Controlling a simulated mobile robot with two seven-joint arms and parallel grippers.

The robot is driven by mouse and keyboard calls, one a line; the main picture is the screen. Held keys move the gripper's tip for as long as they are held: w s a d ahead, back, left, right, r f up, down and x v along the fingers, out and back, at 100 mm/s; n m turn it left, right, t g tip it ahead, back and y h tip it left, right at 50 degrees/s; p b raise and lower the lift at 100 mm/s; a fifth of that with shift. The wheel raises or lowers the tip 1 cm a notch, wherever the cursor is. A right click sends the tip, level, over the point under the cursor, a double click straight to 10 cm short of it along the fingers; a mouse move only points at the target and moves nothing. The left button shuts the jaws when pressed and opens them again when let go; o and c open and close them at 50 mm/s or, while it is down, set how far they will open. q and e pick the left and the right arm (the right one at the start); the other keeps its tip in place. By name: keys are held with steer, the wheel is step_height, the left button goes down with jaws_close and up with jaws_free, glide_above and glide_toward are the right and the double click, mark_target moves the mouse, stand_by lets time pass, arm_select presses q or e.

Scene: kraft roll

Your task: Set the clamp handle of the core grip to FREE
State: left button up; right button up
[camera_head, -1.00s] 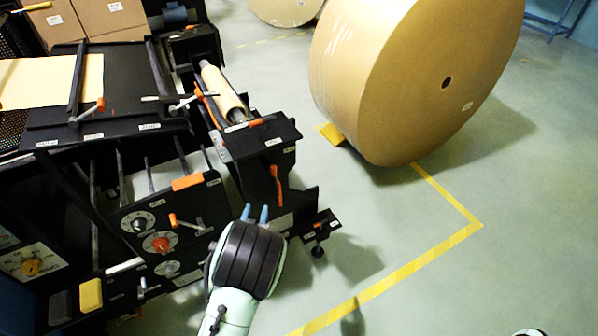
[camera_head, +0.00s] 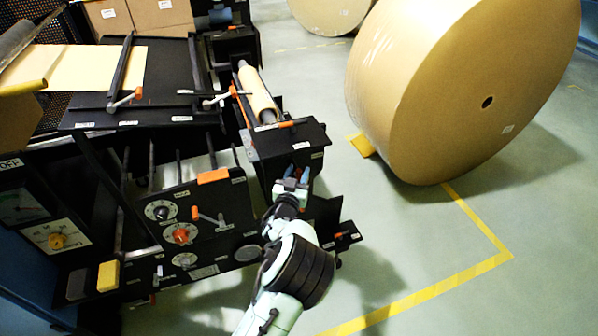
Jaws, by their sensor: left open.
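My left gripper (camera_head: 297,174) has blue fingertips. It is open, in front of the black end box (camera_head: 290,145) of the machine. A brown core (camera_head: 258,92) lies on a spindle behind this box. An orange-tipped handle (camera_head: 287,124) lies flat across the top of the box. An upright orange handle on the front of the box, visible earlier, is now mostly hidden by my gripper. I cannot tell whether the fingers touch it. The labels are too small to read, so I cannot tell which handle is the clamp handle or its setting. My right gripper is out of view.
Other orange handles sit on the deck (camera_head: 126,98) and the dial panel (camera_head: 208,217). A small bracket (camera_head: 343,238) sticks out right of my arm. A large kraft roll (camera_head: 440,100) stands at the right by a yellow chock (camera_head: 361,145). The floor (camera_head: 410,235) between is clear.

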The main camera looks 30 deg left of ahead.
arm_select(q)
steer(key=shift+w+a, duration=0.2)
steer(key=shift+w, duration=0.5)
jaws_close()
steer(key=w+d+f+m+g+y+p, duration=0.1)
steer(key=m+g+p, duration=0.1)
steer(key=m+g, duration=0.1)
steer(key=w+f+m+g+y+p, duration=0.1)
steer(key=m+g+p, duration=0.1)
steer(key=m+g, duration=0.1)
steer(key=w+d+f+m+g+y+p, duration=0.1)
steer(key=f+m+g+p, duration=0.1)
steer(key=m+g+p, duration=0.1)
steer(key=shift+d+m+g, duration=0.3)
steer(key=shift+m+g, duration=0.2)
steer(key=shift+m, duration=0.6)
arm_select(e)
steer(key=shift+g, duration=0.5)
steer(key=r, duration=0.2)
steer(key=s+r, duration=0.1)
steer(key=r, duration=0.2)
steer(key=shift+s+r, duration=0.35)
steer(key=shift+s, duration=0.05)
arm_select(q)
steer(key=shift+y, duration=0.3)
